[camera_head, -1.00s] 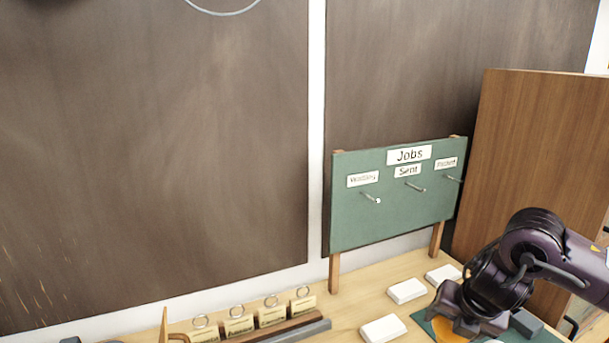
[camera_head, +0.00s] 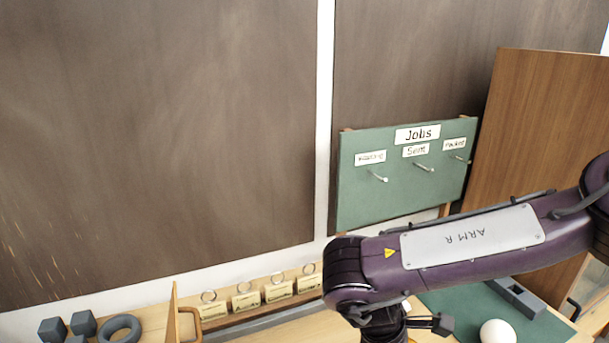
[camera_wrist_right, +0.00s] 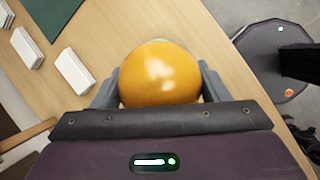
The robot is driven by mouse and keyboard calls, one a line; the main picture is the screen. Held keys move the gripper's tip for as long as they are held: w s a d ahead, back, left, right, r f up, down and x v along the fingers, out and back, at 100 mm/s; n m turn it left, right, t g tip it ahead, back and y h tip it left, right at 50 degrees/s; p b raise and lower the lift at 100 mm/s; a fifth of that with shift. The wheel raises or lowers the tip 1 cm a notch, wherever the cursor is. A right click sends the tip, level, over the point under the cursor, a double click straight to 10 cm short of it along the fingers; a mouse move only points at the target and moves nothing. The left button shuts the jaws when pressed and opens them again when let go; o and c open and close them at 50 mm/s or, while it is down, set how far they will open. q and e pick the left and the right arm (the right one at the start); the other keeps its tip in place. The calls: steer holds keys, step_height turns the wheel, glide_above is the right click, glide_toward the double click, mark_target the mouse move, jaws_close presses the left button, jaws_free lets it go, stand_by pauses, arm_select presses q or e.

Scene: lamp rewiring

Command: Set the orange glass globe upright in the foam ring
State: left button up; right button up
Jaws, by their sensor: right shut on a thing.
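The orange glass globe (camera_wrist_right: 160,75) fills the space between the fingers of my right gripper (camera_wrist_right: 158,82) in the right wrist view. The fingers press on it from both sides, above the wooden table. In the head view my right forearm and wrist hide the globe. A grey ring (camera_head: 106,331), apparently the foam ring, lies on the table at the lower left of the head view, partly cut by the frame edge. It looks empty, and the right hand is well to its right. My left gripper is not in view.
Grey blocks (camera_head: 52,330) stand left of the ring. A wooden upright (camera_head: 172,315) and a rack of ringed tags (camera_head: 278,291) lie between ring and arm. The green Jobs board (camera_head: 400,180) stands behind. A white ball (camera_head: 497,332) rests on the green mat (camera_head: 545,328).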

steer(key=s+m+g, duration=0.1)
steer(key=m, duration=0.1)
steer(key=s+m+g, duration=0.1)
steer(key=m, duration=0.1)
steer(key=s+f+m+g, duration=0.1)
steer(key=m, duration=0.2)
steer(key=shift+s, duration=0.15)
steer(key=m+g, duration=0.1)
steer(key=m, duration=0.1)
steer(key=s+d+m+y, duration=0.1)
steer(key=m, duration=0.2)
steer(key=s+d+m+g+y, duration=0.1)
steer(key=m, duration=0.1)
steer(key=shift+s+d+r+m+g, duration=0.2)
steer(key=shift+s+m+g, duration=0.1)
steer(key=shift+m, duration=0.1)
steer(key=shift+s+f, duration=0.1)
